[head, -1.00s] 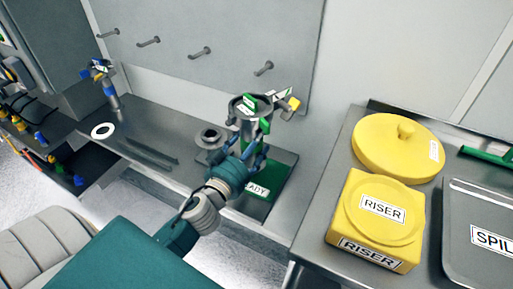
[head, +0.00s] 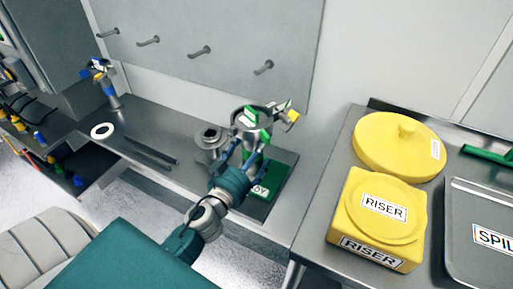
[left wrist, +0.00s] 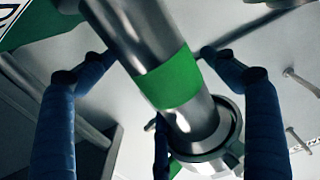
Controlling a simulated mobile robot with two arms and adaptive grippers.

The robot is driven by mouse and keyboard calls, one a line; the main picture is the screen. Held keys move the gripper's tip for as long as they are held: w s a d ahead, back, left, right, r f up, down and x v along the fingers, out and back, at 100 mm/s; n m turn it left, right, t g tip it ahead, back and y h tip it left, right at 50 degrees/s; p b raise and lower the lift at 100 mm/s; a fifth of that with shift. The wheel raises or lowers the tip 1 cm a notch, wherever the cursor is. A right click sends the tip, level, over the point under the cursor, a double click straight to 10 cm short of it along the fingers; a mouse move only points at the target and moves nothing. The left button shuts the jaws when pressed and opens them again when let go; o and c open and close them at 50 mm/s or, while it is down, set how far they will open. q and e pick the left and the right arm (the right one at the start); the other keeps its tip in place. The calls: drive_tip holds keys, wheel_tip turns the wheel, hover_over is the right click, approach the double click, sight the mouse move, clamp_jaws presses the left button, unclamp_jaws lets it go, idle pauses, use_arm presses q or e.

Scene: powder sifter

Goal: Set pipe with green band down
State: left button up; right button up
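The pipe with green band (head: 250,153) is a grey metal pipe with a wide round collar at its top, roughly upright over the green mat (head: 283,172) on the bench. In the left wrist view its green band (left wrist: 170,78) crosses the middle. My left gripper (head: 243,158) has its blue fingers around the pipe. In the left wrist view its fingertips (left wrist: 157,55) bend inward to both sides of the pipe. Fingers and hand hide the pipe's lower end, so I cannot tell whether it touches the mat. My right gripper is not in view.
A grey flanged part (head: 209,140) stands close left of the pipe. A white ring (head: 102,131) and dark bars (head: 150,152) lie further left on the bench. A pegged panel (head: 205,35) rises behind. Yellow riser (head: 375,222), yellow lid (head: 398,150) and grey tray (head: 490,200) fill the right table.

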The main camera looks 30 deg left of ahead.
use_arm(q)
drive_tip(key=shift+s, duration=0.1)
drive_tip(key=s+b, duration=0.3)
drive_tip(key=s, duration=0.8)
drive_tip(key=shift+s+d+b, duration=0.4)
